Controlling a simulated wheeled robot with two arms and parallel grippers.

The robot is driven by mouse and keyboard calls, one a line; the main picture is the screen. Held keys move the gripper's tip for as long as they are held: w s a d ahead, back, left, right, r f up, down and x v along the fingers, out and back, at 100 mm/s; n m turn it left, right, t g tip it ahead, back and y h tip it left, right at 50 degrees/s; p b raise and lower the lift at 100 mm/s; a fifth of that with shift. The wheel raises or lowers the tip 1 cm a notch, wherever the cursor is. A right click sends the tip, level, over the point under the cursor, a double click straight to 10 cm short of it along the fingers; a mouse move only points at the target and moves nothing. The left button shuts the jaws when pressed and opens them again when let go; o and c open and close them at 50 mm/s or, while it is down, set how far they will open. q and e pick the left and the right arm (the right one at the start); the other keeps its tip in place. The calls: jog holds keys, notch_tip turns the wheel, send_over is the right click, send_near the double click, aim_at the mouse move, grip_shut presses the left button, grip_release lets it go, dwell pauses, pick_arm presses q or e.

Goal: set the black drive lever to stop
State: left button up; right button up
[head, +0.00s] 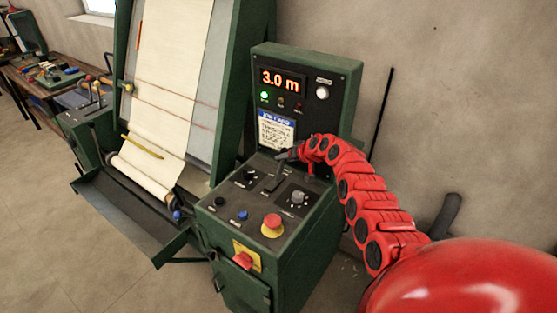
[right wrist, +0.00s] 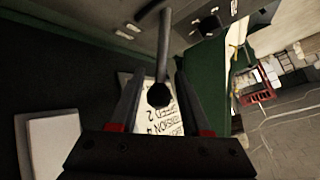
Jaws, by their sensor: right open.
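The black drive lever (right wrist: 159,93) shows in the right wrist view as a dark rod with a round black knob. In the head view, it is small and dark on the sloping top of the green control console (head: 328,225), and its setting cannot be read. My right gripper (head: 284,155) is at the back of the console top, close to the lever. In the right wrist view, the right gripper (right wrist: 158,82) is open, with the knob showing between its two fingers. Contact cannot be told. My left gripper is out of view.
A red emergency button (head: 272,222), a grey dial (head: 298,198) and a red switch on a yellow plate (head: 243,260) are on the console. The display (head: 281,81) reads 3.0 m. Cream cloth (head: 172,75) runs down the machine at left.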

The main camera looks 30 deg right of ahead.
jog(key=shift+b+x, duration=0.4)
jog(key=shift+x, duration=0.7)
jog(key=shift+w+f+b, duration=0.5)
jog(key=shift+f+b, duration=0.25)
jog(key=shift+f, duration=0.05)
jog(key=shift+w+a+f+b, duration=0.1)
jog(key=shift+w+f+b, duration=0.35)
jog(key=shift+b, duration=0.25)
jog(key=shift+w+b, duration=0.35)
jog(key=shift+b, duration=0.05)
jog(key=shift+r, duration=0.1)
jog(key=shift+c, duration=0.3)
grip_shut()
jog(key=shift+r, duration=0.1)
